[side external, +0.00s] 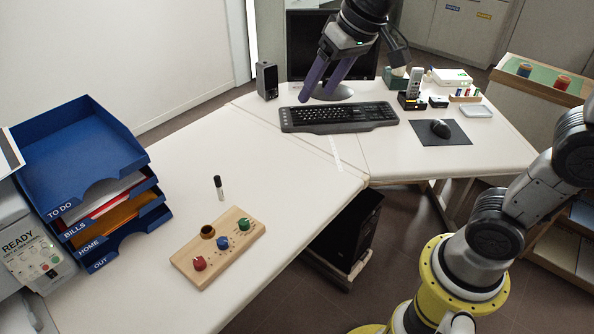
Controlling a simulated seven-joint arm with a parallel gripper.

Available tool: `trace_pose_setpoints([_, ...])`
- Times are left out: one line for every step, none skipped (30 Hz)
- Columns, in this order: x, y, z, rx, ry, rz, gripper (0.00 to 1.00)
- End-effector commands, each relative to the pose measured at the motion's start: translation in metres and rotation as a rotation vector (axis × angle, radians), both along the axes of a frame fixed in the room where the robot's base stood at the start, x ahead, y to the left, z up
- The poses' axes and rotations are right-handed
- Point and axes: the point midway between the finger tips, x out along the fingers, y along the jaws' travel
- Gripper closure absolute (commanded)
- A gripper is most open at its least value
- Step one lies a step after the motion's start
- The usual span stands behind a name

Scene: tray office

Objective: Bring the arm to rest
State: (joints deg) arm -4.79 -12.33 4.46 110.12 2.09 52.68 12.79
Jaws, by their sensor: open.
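My gripper (325,78) is at the top middle of the side external view, in front of the dark monitor and above the back edge of the keyboard (340,117). Its two purple fingers are apart and nothing shows between them. It points down and to the left. Part of my arm runs out of the top of the picture, and my lower arm and yellow base stand at the lower right.
A wooden board with coloured knobs (219,247) and an upright marker (219,188) are on the left desk. Blue stacked trays (85,165) stand at far left. A speaker (266,81), mouse (440,128) and phone (413,87) are around the keyboard.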

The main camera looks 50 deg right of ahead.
Motion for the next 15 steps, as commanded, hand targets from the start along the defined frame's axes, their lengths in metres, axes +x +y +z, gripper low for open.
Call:
trace_pose_setpoints([-0.022, -0.007, 0.007, -0.006, -0.03, -0.002, 0.34])
trace_pose_setpoints([-0.034, -0.01, 0.009, -0.011, -0.042, 0.0, 0.34])
trace_pose_setpoints([-0.05, -0.014, 0.009, -0.017, -0.058, -0.001, 0.34])
trace_pose_setpoints([-0.061, -0.017, 0.009, -0.022, -0.069, 0.001, 0.34])
trace_pose_setpoints([-0.073, -0.02, 0.008, -0.029, -0.081, 0.003, 0.34])
trace_pose_setpoints([-0.089, -0.023, 0.006, -0.036, -0.095, 0.006, 0.34])
trace_pose_setpoints([-0.1, -0.025, 0.003, -0.043, -0.103, 0.008, 0.34])
trace_pose_setpoints([-0.111, -0.027, 0.0, -0.05, -0.111, 0.012, 0.34])
trace_pose_setpoints([-0.125, -0.029, -0.006, -0.059, -0.118, 0.018, 0.34])
trace_pose_setpoints([-0.135, -0.031, -0.011, -0.067, -0.122, 0.023, 0.34])
trace_pose_setpoints([-0.144, -0.032, -0.017, -0.074, -0.123, 0.03, 0.34])
trace_pose_setpoints([-0.155, -0.033, -0.025, -0.084, -0.123, 0.039, 0.34])
trace_pose_setpoints([-0.162, -0.034, -0.032, -0.092, -0.12, 0.047, 0.34])
trace_pose_setpoints([-0.168, -0.035, -0.038, -0.098, -0.114, 0.056, 0.34])
trace_pose_setpoints([-0.174, -0.035, -0.047, -0.106, -0.1, 0.07, 0.34])
